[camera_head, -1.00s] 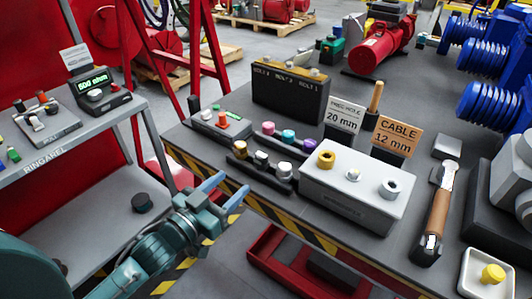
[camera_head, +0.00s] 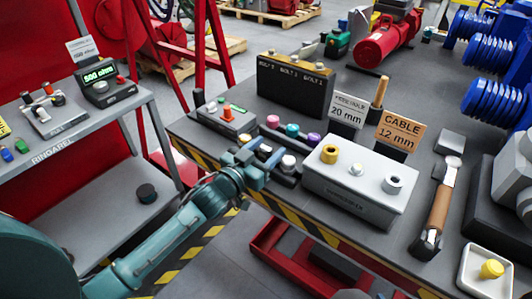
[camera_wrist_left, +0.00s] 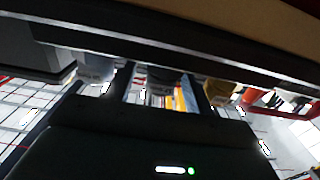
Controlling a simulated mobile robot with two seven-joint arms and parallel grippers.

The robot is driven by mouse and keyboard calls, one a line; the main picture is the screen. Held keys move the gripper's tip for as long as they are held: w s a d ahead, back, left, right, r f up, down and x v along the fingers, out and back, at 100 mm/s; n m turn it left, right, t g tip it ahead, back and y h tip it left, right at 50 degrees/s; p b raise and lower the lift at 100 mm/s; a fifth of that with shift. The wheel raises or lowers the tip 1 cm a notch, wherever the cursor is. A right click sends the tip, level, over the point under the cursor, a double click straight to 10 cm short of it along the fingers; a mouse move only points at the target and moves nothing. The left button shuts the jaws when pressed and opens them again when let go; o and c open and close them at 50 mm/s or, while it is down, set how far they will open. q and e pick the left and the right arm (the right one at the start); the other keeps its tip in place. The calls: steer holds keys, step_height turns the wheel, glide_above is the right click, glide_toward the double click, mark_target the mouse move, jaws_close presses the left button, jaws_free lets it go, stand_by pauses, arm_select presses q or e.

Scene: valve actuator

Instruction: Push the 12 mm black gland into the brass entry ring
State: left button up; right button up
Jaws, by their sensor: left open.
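A grey box (camera_head: 345,205) on the bench carries a brass entry ring (camera_head: 329,153) at its left end. A small pale fitting and a grey ring (camera_head: 393,183) are beside it. To its left stands a low dark rack (camera_head: 284,180) with several small glands; one has a white top (camera_head: 289,161). Which one is the 12 mm black gland I cannot tell. My left gripper (camera_head: 265,153) is open over this rack, hiding part of it. In the left wrist view, a dark round piece (camera_wrist_left: 165,76) shows between the spread fingers. My right gripper is not in view.
Pink, teal and purple pieces (camera_head: 291,130) stand behind the gripper. A black bolt box (camera_head: 292,88) and signs reading 20 mm (camera_head: 347,109) and CABLE 12 mm (camera_head: 400,131) stand further back. A wooden-handled tool (camera_head: 438,208) and a white tray (camera_head: 487,272) are at right.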

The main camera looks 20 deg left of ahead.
arm_select(q)
steer(key=shift+c, duration=0.2)
steer(key=c, duration=1)
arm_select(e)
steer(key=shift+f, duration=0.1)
